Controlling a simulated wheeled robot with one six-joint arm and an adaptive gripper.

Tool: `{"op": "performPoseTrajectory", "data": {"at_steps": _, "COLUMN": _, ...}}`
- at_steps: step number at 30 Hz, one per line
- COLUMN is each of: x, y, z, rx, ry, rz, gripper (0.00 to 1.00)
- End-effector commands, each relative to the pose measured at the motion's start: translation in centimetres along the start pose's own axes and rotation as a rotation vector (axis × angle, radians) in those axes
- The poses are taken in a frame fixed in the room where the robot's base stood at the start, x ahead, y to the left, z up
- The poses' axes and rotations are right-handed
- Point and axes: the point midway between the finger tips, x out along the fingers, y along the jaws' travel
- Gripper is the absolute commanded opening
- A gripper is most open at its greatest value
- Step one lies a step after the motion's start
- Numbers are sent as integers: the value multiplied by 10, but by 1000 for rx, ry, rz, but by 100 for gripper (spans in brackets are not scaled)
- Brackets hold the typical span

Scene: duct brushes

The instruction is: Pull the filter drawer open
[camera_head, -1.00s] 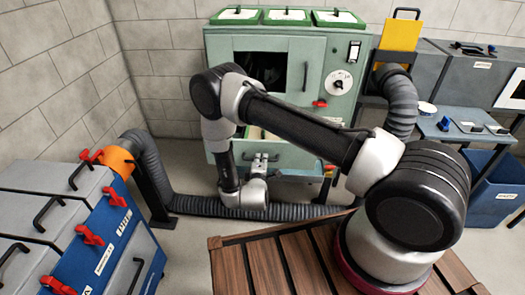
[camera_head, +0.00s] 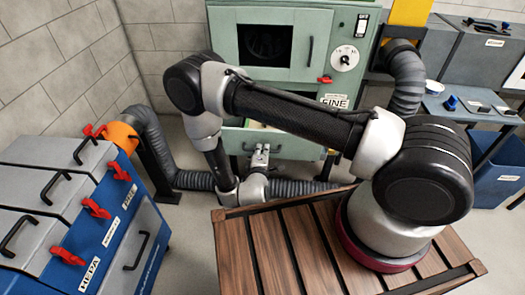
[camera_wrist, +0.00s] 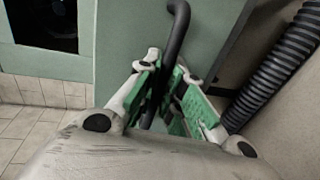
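The green cabinet (camera_head: 225,70) stands at the back. Its drawer (camera_head: 300,147) is low on the front and stands partly out, with a pale inside (camera_head: 256,124) showing over its front edge. My gripper (camera_head: 260,153) is at the drawer front, partly hidden by my own arm. In the wrist view, my gripper (camera_wrist: 168,88) has its green-padded fingers on both sides of a dark bar handle (camera_wrist: 178,28). The fingers look closed on this handle.
A wooden platform (camera_head: 235,250) lies in front. A blue and grey unit (camera_head: 110,235) with red latches stands at the left. A ribbed duct (camera_head: 300,187) runs along the floor below the drawer. A small table (camera_head: 450,108) and blue bin (camera_head: 490,185) are at the right.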

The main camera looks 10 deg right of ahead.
Motion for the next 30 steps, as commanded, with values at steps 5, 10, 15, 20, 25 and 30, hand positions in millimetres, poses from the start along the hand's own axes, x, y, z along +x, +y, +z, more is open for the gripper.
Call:
{"op": "performPoseTrajectory", "data": {"at_steps": 5, "x": 0, "y": 0, "z": 0, "rx": 0, "ry": 0, "rz": -1, "gripper": 32}}
{"op": "performPoseTrajectory", "data": {"at_steps": 10, "x": 0, "y": 0, "z": 0, "rx": 0, "ry": 0, "rz": -1, "gripper": 32}}
{"op": "performPoseTrajectory", "data": {"at_steps": 15, "x": -6, "y": 0, "z": -1, "rx": -1, "ry": 1, "rz": -1, "gripper": 32}}
{"op": "performPoseTrajectory", "data": {"at_steps": 20, "x": -31, "y": 0, "z": -2, "rx": -2, "ry": 5, "rz": -1, "gripper": 32}}
{"op": "performPoseTrajectory", "data": {"at_steps": 25, "x": -60, "y": 0, "z": -2, "rx": -2, "ry": 4, "rz": 0, "gripper": 32}}
{"op": "performPoseTrajectory", "data": {"at_steps": 30, "x": -74, "y": 0, "z": 0, "rx": 0, "ry": 1, "rz": 0, "gripper": 32}}
